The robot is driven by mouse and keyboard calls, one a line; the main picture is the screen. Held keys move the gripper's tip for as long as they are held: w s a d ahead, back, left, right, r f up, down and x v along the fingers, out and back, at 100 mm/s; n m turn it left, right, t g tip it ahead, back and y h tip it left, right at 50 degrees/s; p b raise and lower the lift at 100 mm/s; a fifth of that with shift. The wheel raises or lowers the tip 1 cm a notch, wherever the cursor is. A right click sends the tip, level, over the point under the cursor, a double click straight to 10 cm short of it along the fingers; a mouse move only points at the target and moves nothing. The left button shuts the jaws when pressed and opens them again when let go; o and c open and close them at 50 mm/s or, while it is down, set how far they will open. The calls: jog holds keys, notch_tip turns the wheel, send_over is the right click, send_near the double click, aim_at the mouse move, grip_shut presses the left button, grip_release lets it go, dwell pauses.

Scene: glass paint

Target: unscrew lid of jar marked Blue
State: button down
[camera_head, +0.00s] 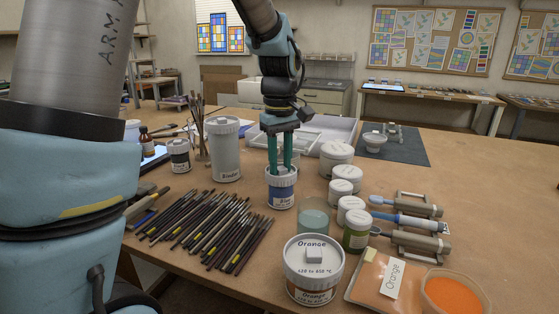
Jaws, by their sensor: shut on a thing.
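The jar marked Blue (282,197) stands upright on the wooden table, with a white lid (281,172) on top and a blue label on its side. My gripper (281,170) points straight down over this jar from above. Its teal fingers are shut on the lid, at the top of the jar. The fingers and the gripper hide part of the lid's top, so I cannot tell how far it is turned.
A large Orange jar (311,268) stands in front, with a translucent cup (313,216) behind it. Many brushes (205,225) lie left. A Binder jar (224,150) is behind left. Several white-lidded jars (341,190) stand close on the right. Free table is far right.

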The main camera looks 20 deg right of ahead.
aim_at(281, 168)
jog(key=shift+s+a+f, duration=0.1)
jog(key=shift+s+f, duration=0.05)
jog(key=shift+f, duration=0.4)
jog(key=shift+s+a+f, duration=0.1)
jog(key=shift+f, duration=0.4)
jog(key=shift+s+d+r+n+p, duration=0.1)
jog(key=shift+n+p, duration=0.3)
jog(key=shift+n, duration=0.3)
jog(key=shift+d+r+p, duration=0.15)
jog(key=shift+r+p, duration=0.4)
jog(key=shift+p, duration=0.1)
jog(key=shift+r+g+p, duration=0.3)
jog(key=shift+p, duration=0.05)
jog(key=shift+w+d+r, duration=0.1)
jog(key=shift+w, duration=0.1)
jog(key=shift+w+r+p, duration=0.1)
jog(key=shift+r+p, duration=1.4)
jog(key=shift+r, duration=0.2)
